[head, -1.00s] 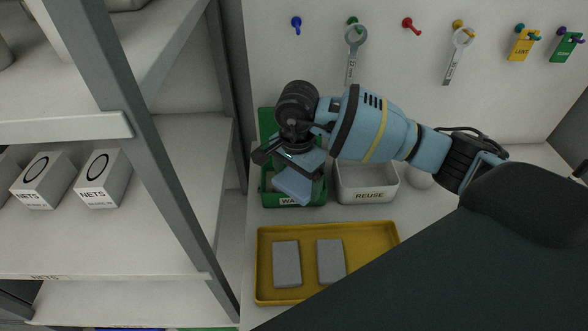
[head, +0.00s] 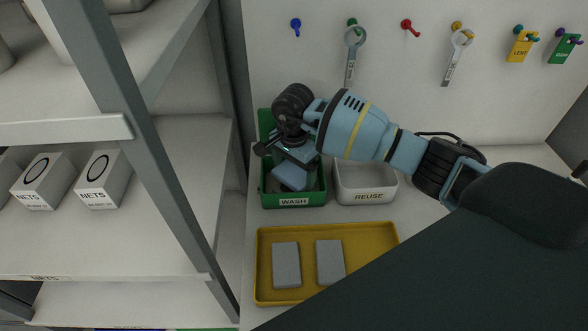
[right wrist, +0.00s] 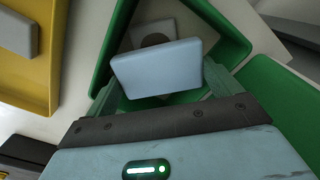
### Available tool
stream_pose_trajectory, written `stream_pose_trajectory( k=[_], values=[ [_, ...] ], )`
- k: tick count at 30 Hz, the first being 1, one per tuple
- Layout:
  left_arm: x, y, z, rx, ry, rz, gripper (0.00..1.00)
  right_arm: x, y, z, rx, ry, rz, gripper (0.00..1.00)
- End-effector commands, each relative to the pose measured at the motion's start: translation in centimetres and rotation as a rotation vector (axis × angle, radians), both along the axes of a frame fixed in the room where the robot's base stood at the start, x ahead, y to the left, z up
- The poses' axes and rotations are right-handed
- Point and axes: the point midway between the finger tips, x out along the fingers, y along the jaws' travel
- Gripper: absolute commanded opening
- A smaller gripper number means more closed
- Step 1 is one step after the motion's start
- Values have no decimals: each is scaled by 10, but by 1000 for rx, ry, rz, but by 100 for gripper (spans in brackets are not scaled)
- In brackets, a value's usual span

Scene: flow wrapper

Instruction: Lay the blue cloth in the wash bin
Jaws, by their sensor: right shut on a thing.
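The blue cloth (head: 292,179) is a flat, light-blue pad, and it also shows in the right wrist view (right wrist: 158,68). My right gripper (head: 288,158) is shut on it, one finger on each side in the right wrist view (right wrist: 160,88). The cloth is tilted and within the outline of the green wash bin (head: 316,201), which bears a WASH label. In the right wrist view the bin's green walls (right wrist: 226,28) surround it. I cannot tell whether the cloth touches the bin floor. My left gripper is not in view.
A grey piece with a dark round patch (right wrist: 154,38) lies in the bin beyond the cloth. The white REUSE bin (head: 368,196) stands right beside the wash bin. A yellow tray (head: 365,270) with two grey pads is in front. A shelf post (head: 160,160) stands at left.

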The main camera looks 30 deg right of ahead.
Motion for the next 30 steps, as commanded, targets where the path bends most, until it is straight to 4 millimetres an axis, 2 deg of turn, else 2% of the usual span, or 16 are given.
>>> stream_pose_trajectory(
  k=[24,25,27,30],
  values=[
    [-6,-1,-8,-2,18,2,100,0,0,-14,0,-1,0,65],
    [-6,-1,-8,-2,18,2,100,0,0,-14,0,-1,0,91],
    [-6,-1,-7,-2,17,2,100,0,0,-14,0,-1,0,100],
    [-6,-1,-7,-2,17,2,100,0,0,-14,0,-1,0,100]
  ],
)
